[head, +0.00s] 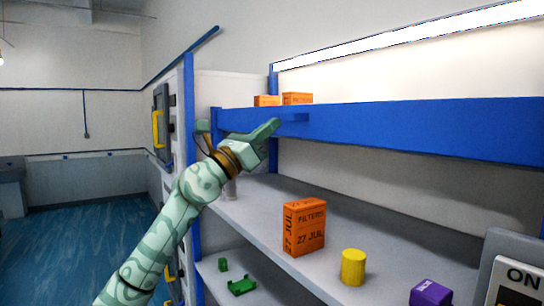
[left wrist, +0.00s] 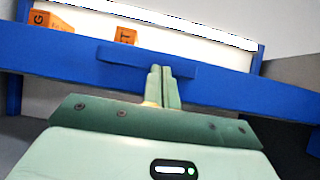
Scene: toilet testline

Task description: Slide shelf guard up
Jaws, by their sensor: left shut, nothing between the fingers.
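The shelf guard (head: 420,130) is a wide blue bar across the front of the upper shelf. It also shows in the left wrist view (left wrist: 225,95). A blue handle (head: 297,118) juts from it near its left end; the left wrist view shows this handle (left wrist: 125,58) too. My left gripper (head: 276,125) is shut and empty, with its fingertips at the handle. In the left wrist view the closed fingers (left wrist: 160,70) overlap the lower edge of the handle; I cannot tell whether they touch it. My right gripper is out of view.
Orange boxes (head: 298,98) stand behind the guard. The middle shelf (head: 330,217) below holds an orange filter box (head: 304,228), a yellow cylinder (head: 353,267) and a purple object (head: 430,293). Green parts (head: 241,286) lie lower. A blue post (head: 190,150) stands at the left.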

